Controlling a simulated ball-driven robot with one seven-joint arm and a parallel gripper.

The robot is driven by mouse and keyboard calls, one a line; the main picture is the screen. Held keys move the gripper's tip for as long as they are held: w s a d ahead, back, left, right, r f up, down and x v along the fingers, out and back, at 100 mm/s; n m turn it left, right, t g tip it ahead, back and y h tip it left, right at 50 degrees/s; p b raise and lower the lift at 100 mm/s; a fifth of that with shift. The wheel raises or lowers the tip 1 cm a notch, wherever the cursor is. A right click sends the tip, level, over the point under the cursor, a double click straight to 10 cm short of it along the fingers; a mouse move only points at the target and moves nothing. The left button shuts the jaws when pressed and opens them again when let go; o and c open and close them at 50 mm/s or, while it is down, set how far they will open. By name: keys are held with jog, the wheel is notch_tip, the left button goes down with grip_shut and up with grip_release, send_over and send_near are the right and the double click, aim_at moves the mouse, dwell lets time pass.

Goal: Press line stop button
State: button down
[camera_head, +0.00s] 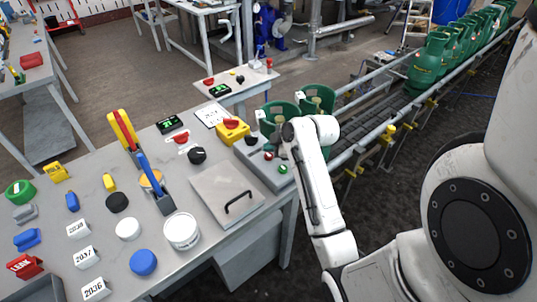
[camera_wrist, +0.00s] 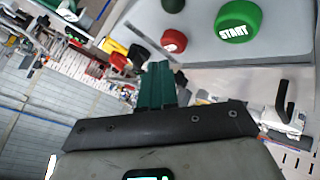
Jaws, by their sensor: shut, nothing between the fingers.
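The small red button (camera_head: 268,155) sits on the grey control panel (camera_head: 262,172) at the right end of the workbench, between a black knob (camera_head: 251,140) and a green button (camera_head: 283,169). In the wrist view the red button (camera_wrist: 174,41) shows beside the larger green button marked START (camera_wrist: 238,20). My gripper (camera_wrist: 158,66) is shut and empty, its green fingers pointing toward the panel. The fingertips appear just below and left of the red button in that view, with no contact visible. In the head view my wrist hides most of the gripper.
Green gas cylinders (camera_head: 281,113) stand just behind the panel, and several more (camera_head: 430,62) line the conveyor. A yellow box with a red switch (camera_head: 233,130) and a metal plate with a black handle (camera_head: 226,193) lie left of the panel.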

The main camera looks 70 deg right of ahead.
aim_at(271, 156)
jog(key=shift+r+p, duration=2.2)
jog(key=shift+r, duration=0.35)
jog(key=shift+f, duration=0.1)
jog(key=w+a+f+y, duration=0.1)
jog(key=a, duration=0.5)
jog(key=w+a+f+m+g+y, duration=0.1)
jog(key=w+a, duration=0.1)
jog(key=a, duration=0.5)
jog(key=w+a+f+m, duration=0.1)
jog(key=a, duration=0.6)
jog(key=shift+w+a+g+y, duration=0.1)
jog(key=shift+w+g+y, duration=0.1)
jog(key=shift+g+y, duration=0.2)
jog(key=s+a+m+g, duration=0.1)
jog(key=s+a, duration=0.1)
jog(key=a, duration=0.4)
jog(key=s+a+m+g, duration=0.1)
jog(key=s+a+m, duration=0.15)
jog(key=a, duration=0.45)
jog(key=s+d+f+g, duration=0.1)
jog(key=s+f+g, duration=0.2)
jog(key=s+f, duration=0.3)
jog(key=s, duration=0.4)
jog(key=shift+s+d+f+g, duration=0.15)
jog(key=shift+s+d+g, duration=0.25)
